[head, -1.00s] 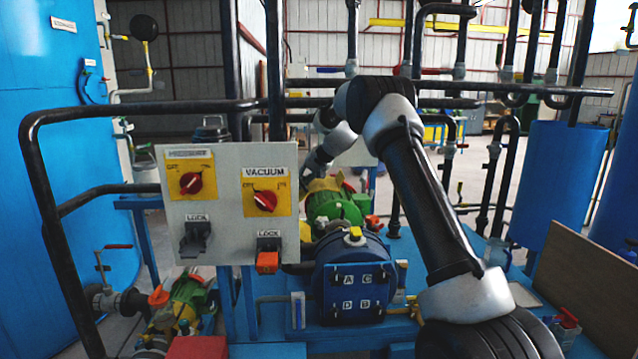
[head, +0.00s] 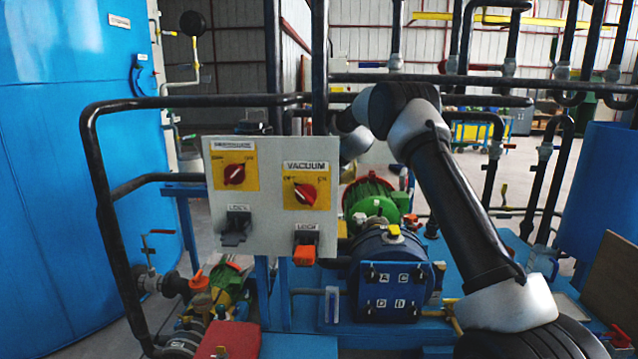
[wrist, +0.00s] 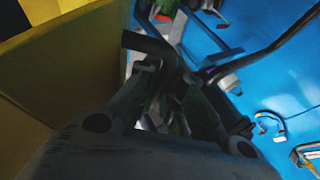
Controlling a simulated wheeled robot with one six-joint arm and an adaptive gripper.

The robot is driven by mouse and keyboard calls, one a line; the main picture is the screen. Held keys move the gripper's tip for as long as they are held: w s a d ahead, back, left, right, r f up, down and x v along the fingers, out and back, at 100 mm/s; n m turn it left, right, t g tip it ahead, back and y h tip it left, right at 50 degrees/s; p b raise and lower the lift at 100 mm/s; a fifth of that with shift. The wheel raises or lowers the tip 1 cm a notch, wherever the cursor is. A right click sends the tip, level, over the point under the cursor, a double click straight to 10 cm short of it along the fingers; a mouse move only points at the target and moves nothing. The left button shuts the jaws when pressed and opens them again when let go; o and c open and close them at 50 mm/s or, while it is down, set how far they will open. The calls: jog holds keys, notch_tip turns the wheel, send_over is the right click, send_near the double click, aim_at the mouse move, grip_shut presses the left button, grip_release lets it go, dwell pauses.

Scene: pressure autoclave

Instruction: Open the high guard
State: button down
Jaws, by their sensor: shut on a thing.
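No part can be clearly identified as the high guard. A grey panel (head: 219,157) stands in the middle left of the head view, with two red knobs on yellow plates. Below them are a black lock piece (head: 236,226) and an orange lock piece (head: 304,255). My arm bends down behind the panel's right side, so the head view hides my gripper. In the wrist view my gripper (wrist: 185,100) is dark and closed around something. What it holds is too dark and cluttered to name. A yellow-brown surface (wrist: 60,75) fills the left of that view.
A black pipe rail (head: 92,215) surrounds the panel's left side. A dark blue pump (head: 390,245) and a green motor (head: 368,190) sit right of the panel. A large blue tank (head: 70,150) stands at left. A blue surface (wrist: 265,85) lies right in the wrist view.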

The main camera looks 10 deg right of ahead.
jog(key=shift+w+a+r, duration=0.1)
jog(key=shift+r, duration=0.15)
jog(key=c, duration=1.8)
grip_release()
jog(key=shift+f, duration=0.1)
jog(key=v, duration=1.2)
